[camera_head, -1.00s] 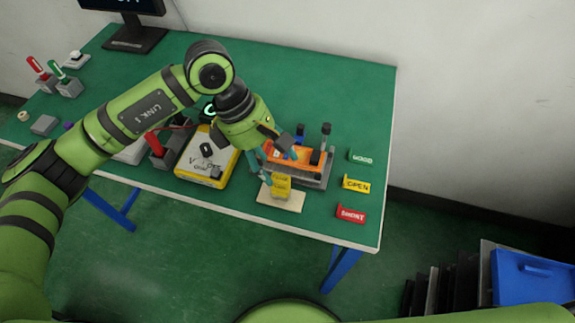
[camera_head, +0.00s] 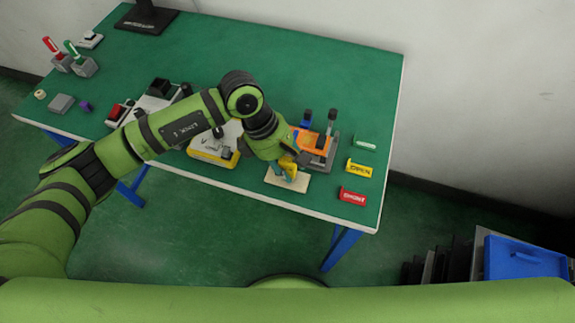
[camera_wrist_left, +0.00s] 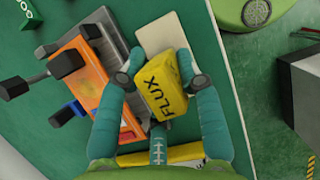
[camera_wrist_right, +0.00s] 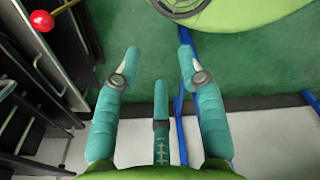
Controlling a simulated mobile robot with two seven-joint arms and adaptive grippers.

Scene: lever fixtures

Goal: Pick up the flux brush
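The flux brush shows as a yellow piece marked FLUX (camera_wrist_left: 163,92) between the two teal fingers of my left gripper (camera_wrist_left: 160,68) in the left wrist view. It nearly fills the gap, and I cannot tell whether both fingers press on it. In the head view the yellow piece (camera_head: 288,162) shows at my left gripper (camera_head: 287,168), over a beige plate (camera_head: 299,182) near the table's front edge. I cannot tell whether it touches the plate. My right gripper (camera_wrist_right: 158,62) is open and empty over the floor, away from the table.
An orange lever fixture (camera_wrist_left: 85,75) stands close beside the fingers. Yellow OPEN (camera_head: 359,169) and red SHORT (camera_head: 353,195) signs stand to its right. A yellow-edged meter (camera_head: 213,155) stands on its left.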

